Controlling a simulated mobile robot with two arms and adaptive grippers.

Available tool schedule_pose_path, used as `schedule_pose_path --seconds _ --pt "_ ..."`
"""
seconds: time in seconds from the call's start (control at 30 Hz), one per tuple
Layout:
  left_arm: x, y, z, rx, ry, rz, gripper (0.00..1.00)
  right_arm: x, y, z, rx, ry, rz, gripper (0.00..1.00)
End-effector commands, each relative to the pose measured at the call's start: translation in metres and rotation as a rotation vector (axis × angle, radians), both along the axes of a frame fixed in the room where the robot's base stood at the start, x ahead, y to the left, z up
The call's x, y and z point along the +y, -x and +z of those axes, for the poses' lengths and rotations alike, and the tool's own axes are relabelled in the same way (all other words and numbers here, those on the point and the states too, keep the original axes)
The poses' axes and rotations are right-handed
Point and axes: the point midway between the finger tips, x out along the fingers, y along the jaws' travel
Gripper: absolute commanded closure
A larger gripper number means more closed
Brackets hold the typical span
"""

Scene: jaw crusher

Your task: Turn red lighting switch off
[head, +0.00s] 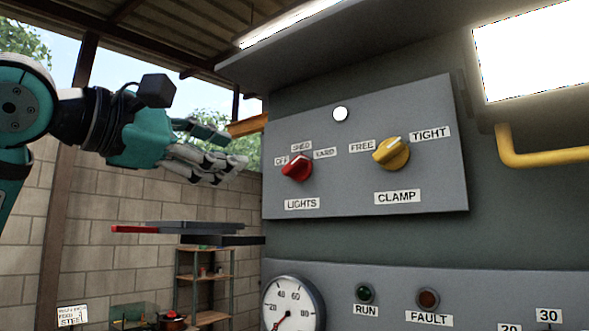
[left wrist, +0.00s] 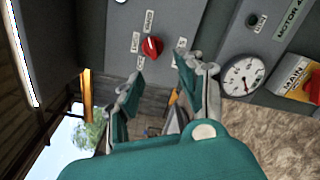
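The red lights switch (head: 296,167) is a round knob on the grey upper panel, with OFF to its left, SHED above and YARD to its upper right. Its ridge appears to tilt to the upper right, towards the YARD side; the exact setting is hard to tell. My left gripper (head: 226,150) is open and empty, left of the switch and apart from it. In the left wrist view the red switch (left wrist: 152,47) lies ahead of the spread fingers (left wrist: 163,84). My right gripper is not in view.
A yellow CLAMP knob (head: 391,153) sits right of the switch on the same panel (head: 350,195). Below are a gauge (head: 293,306) and the RUN (head: 365,293) and FAULT (head: 428,299) lamps. A yellow pipe (head: 540,157) is at right. The space before the panel looks clear.

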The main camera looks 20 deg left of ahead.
Motion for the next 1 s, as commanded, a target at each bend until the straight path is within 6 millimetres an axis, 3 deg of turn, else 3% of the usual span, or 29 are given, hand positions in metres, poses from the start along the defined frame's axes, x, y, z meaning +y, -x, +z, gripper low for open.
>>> schedule_pose_path --seconds 0.1,0.23,0.8,1.0 --pt "0.014 0.006 0.009 -0.013 -0.011 0.059 0.62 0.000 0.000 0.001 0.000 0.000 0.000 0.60" --pt "0.011 -0.006 0.010 -0.009 -0.014 0.066 0.62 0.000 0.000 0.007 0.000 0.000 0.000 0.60" --pt "-0.031 -0.118 0.012 -0.007 -0.012 0.061 0.62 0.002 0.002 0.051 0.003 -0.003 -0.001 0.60" --pt "-0.040 -0.145 0.011 -0.010 -0.012 0.061 0.62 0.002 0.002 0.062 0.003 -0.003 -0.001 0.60"
